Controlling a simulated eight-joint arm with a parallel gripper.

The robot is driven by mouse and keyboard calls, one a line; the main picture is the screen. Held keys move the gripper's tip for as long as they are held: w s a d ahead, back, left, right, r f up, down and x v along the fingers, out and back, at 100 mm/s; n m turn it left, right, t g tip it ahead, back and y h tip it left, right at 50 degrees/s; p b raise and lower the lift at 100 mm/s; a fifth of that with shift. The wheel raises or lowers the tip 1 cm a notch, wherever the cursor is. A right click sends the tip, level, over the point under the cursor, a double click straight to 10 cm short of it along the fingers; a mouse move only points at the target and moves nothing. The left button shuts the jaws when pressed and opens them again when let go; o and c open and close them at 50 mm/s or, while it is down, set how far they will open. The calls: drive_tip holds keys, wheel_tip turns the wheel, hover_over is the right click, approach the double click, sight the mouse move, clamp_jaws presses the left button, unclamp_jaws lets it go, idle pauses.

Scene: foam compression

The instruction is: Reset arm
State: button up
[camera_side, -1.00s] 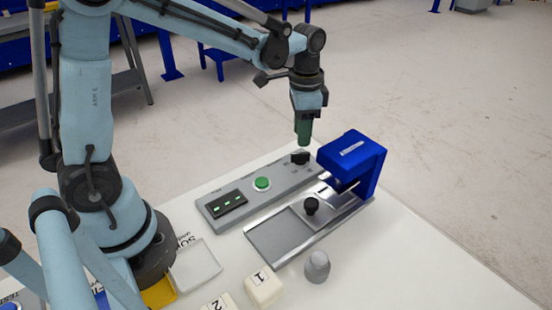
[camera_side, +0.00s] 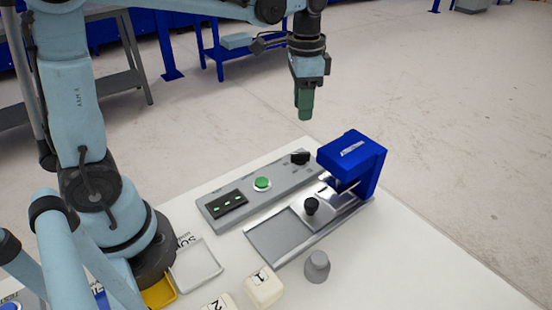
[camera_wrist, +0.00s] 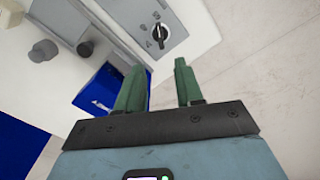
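My gripper (camera_side: 305,105) hangs pointing down in the air above the back right of the white table (camera_side: 430,260). Its green fingers also show in the wrist view (camera_wrist: 157,85), apart with nothing between them. The fingers are clear of every object. Below them lies the grey control panel (camera_side: 240,205) with a round green button (camera_side: 262,184), a small display and a black knob (camera_side: 300,157). The knob also shows in the wrist view (camera_wrist: 160,32). The blue press (camera_side: 352,150) stands to the right of the panel, apart from my gripper.
A metal slide with a black-knobbed plate (camera_side: 311,206) runs out from the press. A grey cylinder (camera_side: 317,266), white blocks marked 1 (camera_side: 264,287) and 2 (camera_side: 219,302), and an empty shallow tray (camera_side: 197,265) sit toward the front. Air around my gripper is free.

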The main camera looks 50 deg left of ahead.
drive_tip(key=s+f+n+t, duration=0.2)
drive_tip(key=s+n+t, duration=0.4)
drive_tip(key=s, duration=0.4)
drive_tip(key=shift+s+t, duration=0.4)
drive_tip(key=shift+t, duration=0.1)
drive_tip(key=shift+a, duration=0.1)
idle(0.3)
